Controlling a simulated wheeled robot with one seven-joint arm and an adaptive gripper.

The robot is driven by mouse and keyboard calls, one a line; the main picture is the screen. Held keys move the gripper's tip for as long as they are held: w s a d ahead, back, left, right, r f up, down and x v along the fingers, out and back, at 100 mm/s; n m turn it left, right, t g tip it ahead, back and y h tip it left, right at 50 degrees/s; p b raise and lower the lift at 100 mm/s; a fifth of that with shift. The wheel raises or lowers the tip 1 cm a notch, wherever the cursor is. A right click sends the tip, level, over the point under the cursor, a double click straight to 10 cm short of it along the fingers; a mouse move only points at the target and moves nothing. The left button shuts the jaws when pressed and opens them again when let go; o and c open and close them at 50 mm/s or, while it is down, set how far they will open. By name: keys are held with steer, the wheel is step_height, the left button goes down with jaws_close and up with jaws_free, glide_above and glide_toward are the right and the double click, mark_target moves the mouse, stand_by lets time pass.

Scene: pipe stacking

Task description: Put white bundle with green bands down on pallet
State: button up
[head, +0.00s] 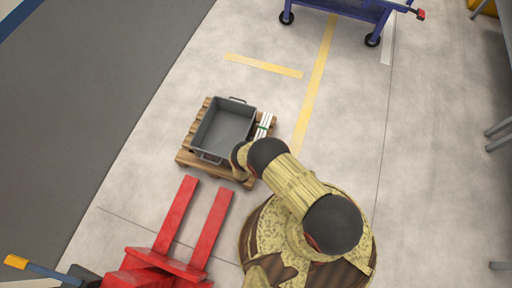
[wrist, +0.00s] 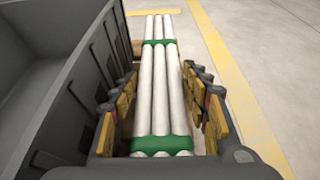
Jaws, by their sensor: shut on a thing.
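The white bundle with green bands (wrist: 159,95) is a set of white pipes held by two green bands. In the wrist view it runs away from me between the fingers of my gripper (wrist: 162,88), which is shut on it. In the head view the bundle (head: 266,121) shows at the right side of the wooden pallet (head: 186,159), beside a grey bin. I cannot tell whether it touches the pallet. My arm hides its near end and my gripper in the head view.
The open, empty grey bin (head: 228,128) fills most of the pallet, close to the left of the bundle. Red forks (head: 207,228) lie on the floor in front of the pallet. A blue cart (head: 345,10) stands at the back. Floor right of the pallet is clear.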

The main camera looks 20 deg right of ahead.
steer(key=shift+a+f, duration=0.2)
steer(key=shift+f, duration=0.1)
step_height(320, 180, down, 3)
steer(key=shift+s+a+f+b, duration=0.1)
steer(key=shift+a+f+b, duration=0.1)
steer(key=shift+b, duration=0.9)
steer(key=o, duration=1.2)
steer(key=shift+f, duration=0.1)
steer(key=p+v, duration=0.4)
steer(key=v, duration=0.8)
steer(key=shift+r, duration=0.2)
